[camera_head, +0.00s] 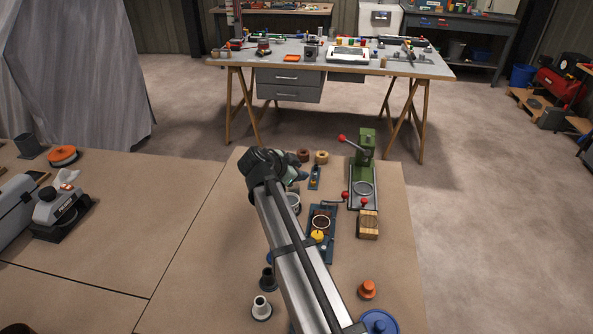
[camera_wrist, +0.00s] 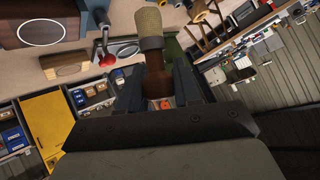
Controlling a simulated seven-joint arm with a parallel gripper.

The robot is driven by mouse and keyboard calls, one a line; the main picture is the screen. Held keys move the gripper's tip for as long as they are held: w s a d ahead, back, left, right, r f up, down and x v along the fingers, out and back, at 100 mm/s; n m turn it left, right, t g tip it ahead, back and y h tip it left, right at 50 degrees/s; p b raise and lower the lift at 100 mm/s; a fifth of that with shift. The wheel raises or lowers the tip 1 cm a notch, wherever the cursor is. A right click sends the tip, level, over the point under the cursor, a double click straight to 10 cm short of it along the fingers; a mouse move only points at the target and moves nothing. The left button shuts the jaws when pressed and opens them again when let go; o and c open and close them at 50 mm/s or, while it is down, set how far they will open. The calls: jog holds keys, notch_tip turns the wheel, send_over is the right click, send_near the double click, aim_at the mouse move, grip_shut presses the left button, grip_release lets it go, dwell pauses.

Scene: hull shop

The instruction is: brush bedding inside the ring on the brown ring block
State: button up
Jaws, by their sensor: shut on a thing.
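The brown ring block (camera_head: 325,211) sits on a dark blue base on the bench, with a pale ring (camera_head: 321,222) on its top. In the wrist view the block (camera_wrist: 73,22) is at the upper left, and its ring shows as a white oval outline. My gripper (camera_wrist: 160,88) is shut on a brush (camera_wrist: 154,62) with a brown handle and a beige bristle end, which points to the top of the wrist view. The brush is right of the block there and apart from it.
A green press (camera_head: 365,150) with red knobs stands behind and right of the block. A wooden block (camera_head: 368,226) is just right of it. A yellow knob (camera_head: 318,236) is at its front edge. An orange piece (camera_head: 367,289) stands nearer.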

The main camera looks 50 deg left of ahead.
jog(key=shift+f, duration=0.1)
jog(key=shift+f, duration=2.9)
jog(key=shift+f, duration=0.6)
jog(key=shift+r, duration=0.1)
jog(key=shift+r, duration=3.45)
jog(key=shift+w, duration=0.1)
